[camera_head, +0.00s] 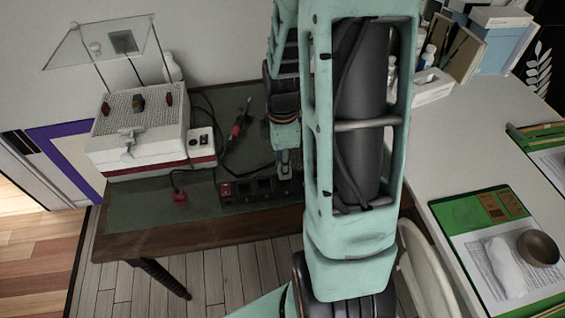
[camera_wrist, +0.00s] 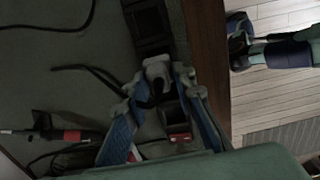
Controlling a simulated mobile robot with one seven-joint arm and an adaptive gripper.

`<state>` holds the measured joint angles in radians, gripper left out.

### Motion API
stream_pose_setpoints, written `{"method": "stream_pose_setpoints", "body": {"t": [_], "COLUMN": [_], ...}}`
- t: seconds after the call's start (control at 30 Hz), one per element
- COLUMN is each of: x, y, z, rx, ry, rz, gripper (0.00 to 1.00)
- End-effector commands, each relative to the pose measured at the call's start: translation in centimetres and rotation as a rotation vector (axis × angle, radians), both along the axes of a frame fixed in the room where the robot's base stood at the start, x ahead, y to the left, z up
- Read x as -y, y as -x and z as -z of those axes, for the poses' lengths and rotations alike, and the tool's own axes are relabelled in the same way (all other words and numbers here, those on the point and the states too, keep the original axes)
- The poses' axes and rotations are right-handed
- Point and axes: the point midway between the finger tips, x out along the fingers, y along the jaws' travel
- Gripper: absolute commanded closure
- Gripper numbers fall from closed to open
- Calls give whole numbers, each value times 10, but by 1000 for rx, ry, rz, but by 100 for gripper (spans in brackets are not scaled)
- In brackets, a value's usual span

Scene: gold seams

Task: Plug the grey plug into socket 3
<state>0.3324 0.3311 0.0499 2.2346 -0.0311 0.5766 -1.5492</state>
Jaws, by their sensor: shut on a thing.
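The black power strip (camera_head: 250,192) lies near the front edge of the green-topped desk, its red switch (camera_head: 226,189) at the left end. In the wrist view the strip (camera_wrist: 147,28) runs from the top down between my fingers. My gripper (camera_head: 284,165) is over the strip's right part, partly hidden by my arm. In the wrist view my gripper (camera_wrist: 158,88) has its blue-padded fingers closed on the grey plug (camera_wrist: 157,68). The plug is at the strip; I cannot tell whether it is seated or just above. Socket numbers are not readable.
A red plug (camera_head: 180,197) lies left of the strip. A soldering iron (camera_head: 236,130) and dark cables lie behind it. A white box with a red stripe (camera_head: 140,145) stands at the desk's left. A white table (camera_head: 440,145) with papers is on the right.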

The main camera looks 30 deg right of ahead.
Motion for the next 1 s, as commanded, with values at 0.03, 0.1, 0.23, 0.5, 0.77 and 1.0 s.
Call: {"method": "stream_pose_setpoints", "body": {"t": [0.03,0.1,0.23,0.5,0.77,1.0], "x": [0,0,0,0,0,0], "y": [0,0,0,0,0,0], "z": [10,17,27,32,32,32], "rx": [-1,-1,0,0,0,0], "ry": [0,0,0,0,0,0], "rz": [0,0,0,0,0,0], "gripper": [100,100,100,100,100,100]}}
